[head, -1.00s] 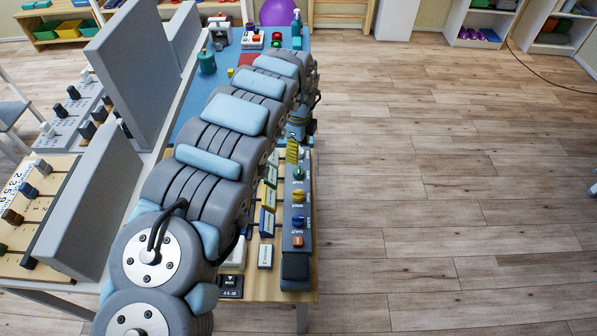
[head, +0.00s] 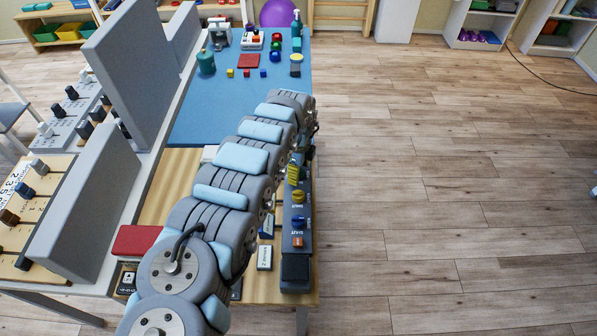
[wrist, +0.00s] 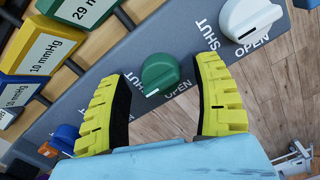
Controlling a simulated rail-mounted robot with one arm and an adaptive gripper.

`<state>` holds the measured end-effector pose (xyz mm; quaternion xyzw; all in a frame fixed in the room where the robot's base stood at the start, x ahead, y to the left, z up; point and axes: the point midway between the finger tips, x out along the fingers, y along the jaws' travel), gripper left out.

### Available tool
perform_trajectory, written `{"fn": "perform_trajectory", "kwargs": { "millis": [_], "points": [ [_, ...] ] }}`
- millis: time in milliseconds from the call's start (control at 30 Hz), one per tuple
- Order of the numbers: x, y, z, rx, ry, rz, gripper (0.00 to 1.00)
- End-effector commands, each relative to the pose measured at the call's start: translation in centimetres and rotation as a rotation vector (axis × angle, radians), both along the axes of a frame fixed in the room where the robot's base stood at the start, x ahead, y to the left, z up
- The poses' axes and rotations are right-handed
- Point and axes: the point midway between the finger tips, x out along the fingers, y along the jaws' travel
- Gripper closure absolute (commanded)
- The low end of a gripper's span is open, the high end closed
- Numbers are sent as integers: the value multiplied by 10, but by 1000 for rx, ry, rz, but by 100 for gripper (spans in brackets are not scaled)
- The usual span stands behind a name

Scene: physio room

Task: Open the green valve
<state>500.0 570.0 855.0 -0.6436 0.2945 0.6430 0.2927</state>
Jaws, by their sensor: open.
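The green valve (wrist: 160,73) is a round knob with a raised ridge and a pale mark on its lower side. It sits on a dark grey panel (wrist: 135,45). My gripper (wrist: 163,76) is open, its two yellow-and-black fingers on either side of the knob in the wrist view. I cannot tell whether either finger touches it. A label beside the knob is partly covered. In the head view my gripper (head: 293,173) is over the panel and the green valve is hidden behind my arm and fingers.
A white knob (wrist: 250,15) with SHUT and OPEN labels is close to the right finger. A yellow knob (head: 298,196) and a blue knob (head: 298,221) share the panel. Pressure-labelled blocks (wrist: 45,55) stand alongside. Open floor (head: 450,200) lies to the right.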

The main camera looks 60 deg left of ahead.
Motion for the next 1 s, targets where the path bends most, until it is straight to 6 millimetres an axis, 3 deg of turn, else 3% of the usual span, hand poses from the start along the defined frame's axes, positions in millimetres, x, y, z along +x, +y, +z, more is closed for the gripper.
{"fn": "perform_trajectory", "kwargs": {
  "millis": [367,600,1000],
  "points": [
    [0,1,-2,2,-1,0,34],
    [0,1,-2,2,-1,0,100],
    [1,0,0,2,-1,62,100]
  ]
}}
